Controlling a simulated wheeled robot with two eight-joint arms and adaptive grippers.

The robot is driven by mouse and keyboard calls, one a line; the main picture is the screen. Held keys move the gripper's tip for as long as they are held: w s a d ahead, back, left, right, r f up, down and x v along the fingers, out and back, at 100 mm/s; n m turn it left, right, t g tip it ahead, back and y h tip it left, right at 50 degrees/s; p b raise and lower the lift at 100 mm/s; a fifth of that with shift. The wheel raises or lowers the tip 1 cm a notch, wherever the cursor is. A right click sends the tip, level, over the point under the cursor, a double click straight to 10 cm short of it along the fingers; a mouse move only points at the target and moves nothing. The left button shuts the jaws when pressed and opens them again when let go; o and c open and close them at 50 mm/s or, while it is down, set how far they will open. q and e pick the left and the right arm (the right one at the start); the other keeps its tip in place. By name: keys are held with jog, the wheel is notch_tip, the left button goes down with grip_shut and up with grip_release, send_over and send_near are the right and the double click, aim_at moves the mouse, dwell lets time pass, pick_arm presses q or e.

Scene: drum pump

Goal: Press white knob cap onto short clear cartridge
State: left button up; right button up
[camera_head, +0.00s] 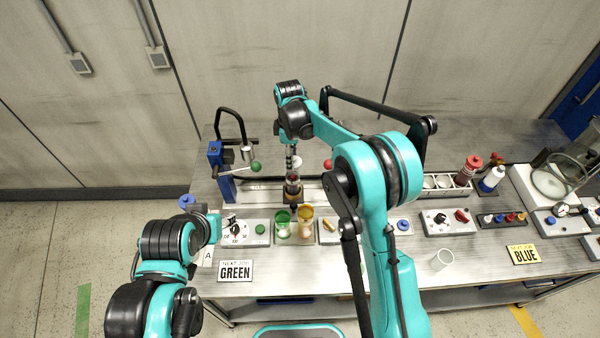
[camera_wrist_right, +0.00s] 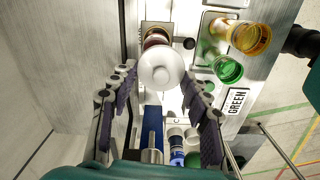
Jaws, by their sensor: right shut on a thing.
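The white knob cap (camera_wrist_right: 161,68) is a round disc with a small central boss, held between the fingertips of my right gripper (camera_wrist_right: 160,80). In the head view the cap (camera_head: 294,162) shows just above the short clear cartridge (camera_head: 292,182), which has dark red inside and stands upright in a small tan block. In the right wrist view the cap covers most of the cartridge (camera_wrist_right: 156,38); whether they touch is unclear. My left gripper (camera_head: 222,224) is near the dial panel at the front left, its fingers too small to read.
Green (camera_head: 282,226) and amber (camera_head: 305,219) tumblers are in front. Racks and panels fill the right side.

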jog(key=shift+w+a, duration=0.2)
jog(key=shift+w, duration=0.25)
jog(key=shift+f, duration=0.35)
jog(key=shift+f+b, duration=1.9)
jog(key=shift+f, duration=0.85)
jog(key=shift+f+b, duration=0.15)
jog(key=shift+b, duration=0.5)
jog(key=o, duration=0.8)
